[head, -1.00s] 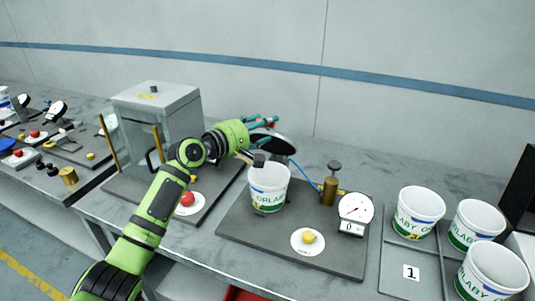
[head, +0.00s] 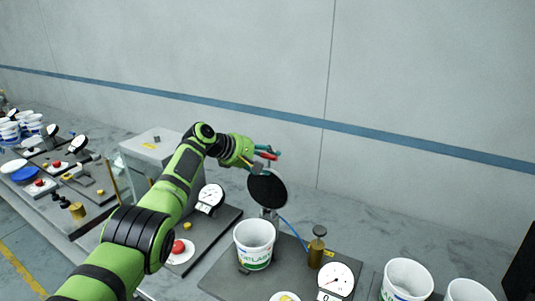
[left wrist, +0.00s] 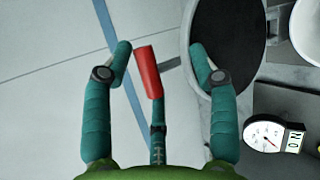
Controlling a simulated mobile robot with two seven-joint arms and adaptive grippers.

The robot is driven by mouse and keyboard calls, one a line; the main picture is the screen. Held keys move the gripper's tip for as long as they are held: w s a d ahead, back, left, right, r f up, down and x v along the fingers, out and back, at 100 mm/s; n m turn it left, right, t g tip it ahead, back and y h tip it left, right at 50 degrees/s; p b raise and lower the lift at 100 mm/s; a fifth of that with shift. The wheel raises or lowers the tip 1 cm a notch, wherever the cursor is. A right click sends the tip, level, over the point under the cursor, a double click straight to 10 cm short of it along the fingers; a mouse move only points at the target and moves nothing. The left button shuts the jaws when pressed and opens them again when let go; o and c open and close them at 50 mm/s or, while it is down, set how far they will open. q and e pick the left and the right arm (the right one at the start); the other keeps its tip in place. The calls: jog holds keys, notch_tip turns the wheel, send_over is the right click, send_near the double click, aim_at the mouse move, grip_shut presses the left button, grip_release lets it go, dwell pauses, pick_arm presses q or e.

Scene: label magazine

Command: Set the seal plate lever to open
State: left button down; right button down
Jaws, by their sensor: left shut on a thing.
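My left gripper (head: 272,154) is shut on the red lever handle (head: 266,155), high above the bench. In the left wrist view the red handle (left wrist: 148,72) lies between the teal fingers (left wrist: 160,62). The dark round seal plate (head: 267,188) stands steeply tilted on its post, just below the gripper. It also shows in the left wrist view (left wrist: 232,45), beside the right-hand finger. A white bucket (head: 254,240) stands upright in front of the post. The lever's lower end is hidden. My right gripper is out of view.
A brass cylinder with a dark knob (head: 317,247) and a dial gauge (head: 335,279) stand right of the bucket. More white buckets (head: 407,281) are at the lower right. A clear-sided cabinet (head: 150,143) stands left, behind my arm.

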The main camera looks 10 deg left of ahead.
pick_arm(q)
jog(key=shift+s+d+f, duration=0.2)
jog(key=shift+d+f, duration=0.15)
jog(key=shift+f, duration=0.35)
jog(key=c, duration=1.1)
grip_release()
jog(key=shift+o, duration=0.2)
jog(key=shift+w+d, duration=0.2)
jog(key=shift+d, duration=0.05)
jog(key=shift+a+r, duration=0.1)
